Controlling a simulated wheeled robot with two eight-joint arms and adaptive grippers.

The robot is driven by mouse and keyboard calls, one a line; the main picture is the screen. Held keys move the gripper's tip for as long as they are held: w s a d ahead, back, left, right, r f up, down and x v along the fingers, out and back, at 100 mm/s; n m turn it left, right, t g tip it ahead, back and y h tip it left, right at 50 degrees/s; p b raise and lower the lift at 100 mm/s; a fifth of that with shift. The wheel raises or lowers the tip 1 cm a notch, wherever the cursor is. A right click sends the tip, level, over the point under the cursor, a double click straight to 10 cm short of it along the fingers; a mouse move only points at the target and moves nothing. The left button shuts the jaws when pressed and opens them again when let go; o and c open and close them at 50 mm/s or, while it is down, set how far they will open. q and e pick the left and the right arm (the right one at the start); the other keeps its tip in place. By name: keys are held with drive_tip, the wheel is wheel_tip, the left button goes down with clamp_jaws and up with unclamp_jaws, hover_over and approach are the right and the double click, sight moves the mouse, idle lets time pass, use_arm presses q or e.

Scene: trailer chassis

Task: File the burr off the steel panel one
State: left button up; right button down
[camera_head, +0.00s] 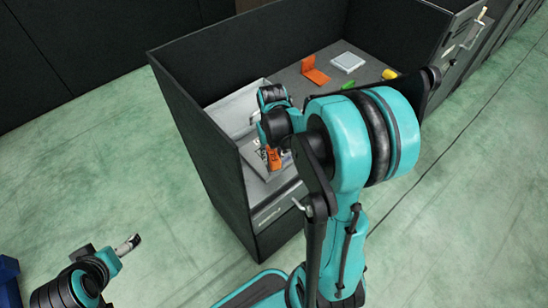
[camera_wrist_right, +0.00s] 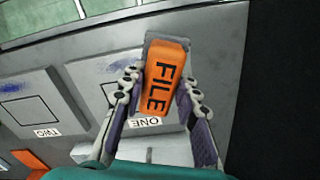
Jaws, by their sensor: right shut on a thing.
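My right gripper (camera_wrist_right: 160,105) is shut on an orange block marked FILE (camera_wrist_right: 165,75), with a grey part behind its far end. In the head view, my right gripper (camera_head: 274,160) and the orange file (camera_head: 273,157) are inside the dark bench at its near left end. Grey steel panel one (camera_wrist_right: 88,70), beside a label ONE, lies below and left of the file in the wrist view, partly covered by a finger. It bears a bluish mark near its top. I cannot tell whether the file touches it. My left gripper (camera_head: 128,244) is low at left, away from the bench.
Panel two (camera_wrist_right: 48,88), with a similar mark, lies left of panel one. Dark walls (camera_head: 200,150) enclose the bench. An orange bracket (camera_head: 314,72), a white box (camera_head: 347,62), a green item (camera_head: 348,86) and a yellow item (camera_head: 389,74) stand further right.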

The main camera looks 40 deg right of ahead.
sight(272, 154)
wheel_tip(272, 154, up, 2)
drive_tip(key=shift+a+p, duration=0.1)
drive_tip(key=shift+p, duration=0.45)
drive_tip(key=shift+r+p, duration=0.8)
drive_tip(key=shift+r, duration=0.3)
